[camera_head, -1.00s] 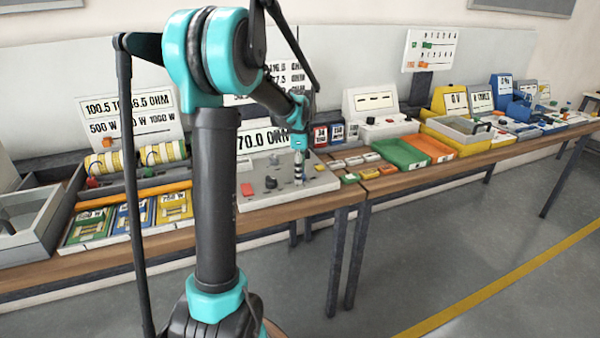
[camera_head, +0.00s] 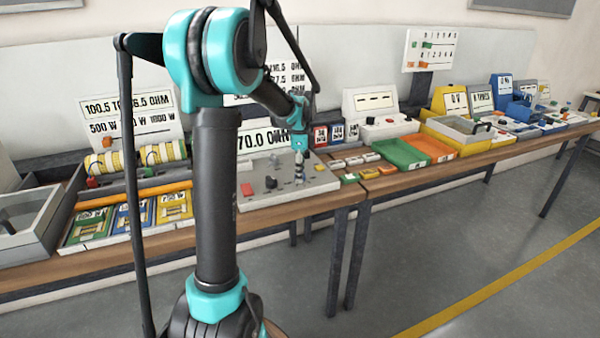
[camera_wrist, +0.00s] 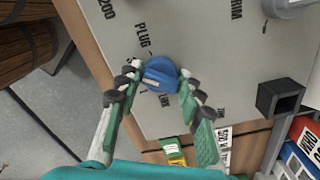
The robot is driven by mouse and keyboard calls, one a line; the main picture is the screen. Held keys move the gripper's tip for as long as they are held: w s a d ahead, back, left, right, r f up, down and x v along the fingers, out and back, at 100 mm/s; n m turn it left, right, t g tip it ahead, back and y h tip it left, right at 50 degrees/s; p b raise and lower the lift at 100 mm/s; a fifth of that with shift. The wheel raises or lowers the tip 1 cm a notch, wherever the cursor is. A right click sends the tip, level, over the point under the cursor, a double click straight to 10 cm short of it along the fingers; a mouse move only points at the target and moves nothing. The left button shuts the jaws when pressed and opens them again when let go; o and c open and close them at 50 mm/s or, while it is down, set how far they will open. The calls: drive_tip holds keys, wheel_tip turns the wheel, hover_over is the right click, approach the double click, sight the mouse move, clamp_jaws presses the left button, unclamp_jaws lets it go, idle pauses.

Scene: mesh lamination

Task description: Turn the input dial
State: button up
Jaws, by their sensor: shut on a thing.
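The input dial is a round blue knob (camera_wrist: 160,74) on a grey panel, in the upper middle of the wrist view. My gripper (camera_wrist: 158,84) has its two fingers on either side of the knob and is shut on it. In the head view my gripper (camera_head: 299,178) points down onto the right part of the grey panel (camera_head: 322,186), and it hides the knob there. Printed words lie on the panel around the knob, partly covered by the fingers.
A dark square socket (camera_wrist: 279,97) stands on the panel to the right of the knob. A display reading 70.0 OHM (camera_head: 262,141) stands behind. Green (camera_head: 402,153) and orange trays lie to the right.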

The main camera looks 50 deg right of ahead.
drive_tip(key=n, duration=1.1)
drive_tip(key=shift+n, duration=2.2)
drive_tip(key=o, duration=1.1)
